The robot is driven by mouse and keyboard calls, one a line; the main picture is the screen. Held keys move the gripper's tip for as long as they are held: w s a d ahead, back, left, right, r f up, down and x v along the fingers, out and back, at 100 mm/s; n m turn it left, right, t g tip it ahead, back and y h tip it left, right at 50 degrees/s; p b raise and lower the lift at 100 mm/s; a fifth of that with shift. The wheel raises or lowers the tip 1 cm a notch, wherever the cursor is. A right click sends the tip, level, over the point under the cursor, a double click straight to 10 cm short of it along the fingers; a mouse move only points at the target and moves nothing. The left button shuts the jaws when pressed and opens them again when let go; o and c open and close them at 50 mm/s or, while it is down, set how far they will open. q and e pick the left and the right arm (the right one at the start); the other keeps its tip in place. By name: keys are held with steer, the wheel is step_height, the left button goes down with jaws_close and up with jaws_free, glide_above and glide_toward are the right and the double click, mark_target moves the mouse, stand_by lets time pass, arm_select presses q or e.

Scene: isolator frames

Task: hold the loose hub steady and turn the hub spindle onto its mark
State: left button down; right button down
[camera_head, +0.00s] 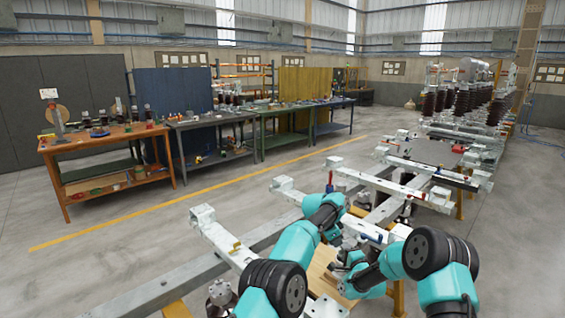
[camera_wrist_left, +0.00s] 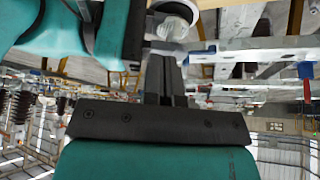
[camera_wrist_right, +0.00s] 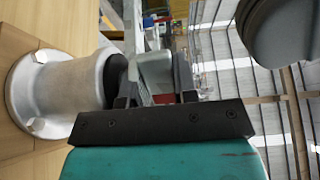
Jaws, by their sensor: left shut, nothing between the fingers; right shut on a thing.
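In the right wrist view a pale, flanged hub (camera_wrist_right: 68,95) with bolt holes stands on a wooden board (camera_wrist_right: 20,145); its far end carries a dark ring (camera_wrist_right: 117,78). My right gripper (camera_wrist_right: 152,75) is beside that end, shut on a light grey piece (camera_wrist_right: 155,66); whether this is the spindle I cannot tell. My left gripper (camera_wrist_left: 165,62) is shut and empty, its tips just below a round, pale part (camera_wrist_left: 176,14) cut by the view's top edge; contact is unclear. In the head view the arms hide much of the hub area. No mark is legible.
Long pale steel beams (camera_head: 230,245) run beside the wooden board, which also shows in the head view (camera_head: 320,272). Another flanged metal part (camera_head: 221,293) stands at the bottom left. Workbenches (camera_head: 105,145) line the back left, with open floor (camera_head: 130,215) before them.

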arm_select(q)
steer(key=shift+r, duration=0.6)
steer(key=shift+r, duration=0.1)
steer(key=shift+d+r, duration=0.15)
steer(key=shift+r, duration=0.2)
steer(key=shift+f, duration=0.1)
step_height(320, 180, down, 7)
stand_by(0.5)
steer(key=shift+w+d, duration=0.2)
steer(key=shift+d, duration=0.05)
stand_by(0.7)
steer(key=shift+a, duration=0.15)
